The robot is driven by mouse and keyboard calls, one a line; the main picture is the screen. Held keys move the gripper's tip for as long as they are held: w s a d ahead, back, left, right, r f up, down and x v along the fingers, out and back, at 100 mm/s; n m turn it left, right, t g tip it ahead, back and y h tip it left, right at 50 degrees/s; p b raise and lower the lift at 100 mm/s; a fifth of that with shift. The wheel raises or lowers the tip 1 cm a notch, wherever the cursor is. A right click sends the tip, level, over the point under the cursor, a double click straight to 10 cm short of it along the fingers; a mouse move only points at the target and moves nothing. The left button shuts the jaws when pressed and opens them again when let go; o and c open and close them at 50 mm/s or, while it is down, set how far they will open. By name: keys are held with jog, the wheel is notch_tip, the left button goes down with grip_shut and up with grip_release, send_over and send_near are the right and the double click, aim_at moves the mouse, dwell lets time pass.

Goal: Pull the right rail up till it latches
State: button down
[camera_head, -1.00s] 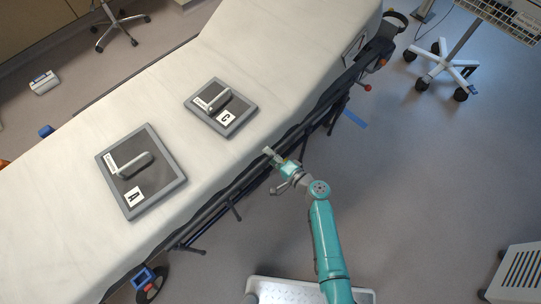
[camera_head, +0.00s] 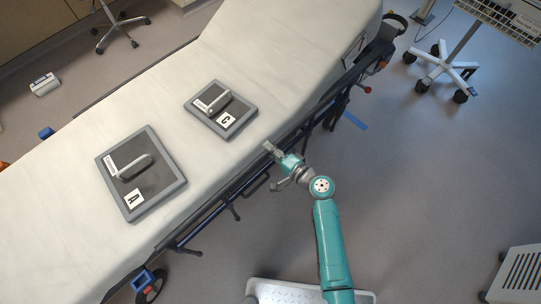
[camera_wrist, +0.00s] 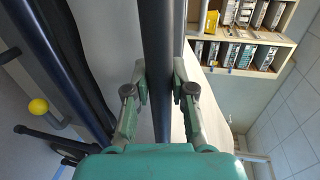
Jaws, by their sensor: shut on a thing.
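The right rail (camera_head: 330,101) runs along the near long side of the stretcher (camera_head: 75,180) in the head view, as a dark narrow band beside the white mattress. In the wrist view the rail's dark bar (camera_wrist: 158,35) runs lengthwise between the two fingers. My gripper (camera_head: 270,148) is at the middle of the stretcher's near edge, and in the wrist view its fingers (camera_wrist: 160,82) are closed against both sides of the bar. The latch cannot be made out.
Two grey-framed panels with handles, marked A (camera_head: 140,205) and C (camera_head: 222,125), lie on the mattress. A white wheeled stand (camera_head: 440,68) is at the upper right. The floor right of my arm is mostly clear. A vented cabinet (camera_head: 515,275) stands at the lower right.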

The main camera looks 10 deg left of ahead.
notch_tip(320, 180, up, 23)
dwell(0.4)
jog(key=c, duration=1)
grip_release()
jog(key=shift+o, duration=0.2)
jog(key=v, duration=1.2)
jog(key=shift+f, duration=0.1)
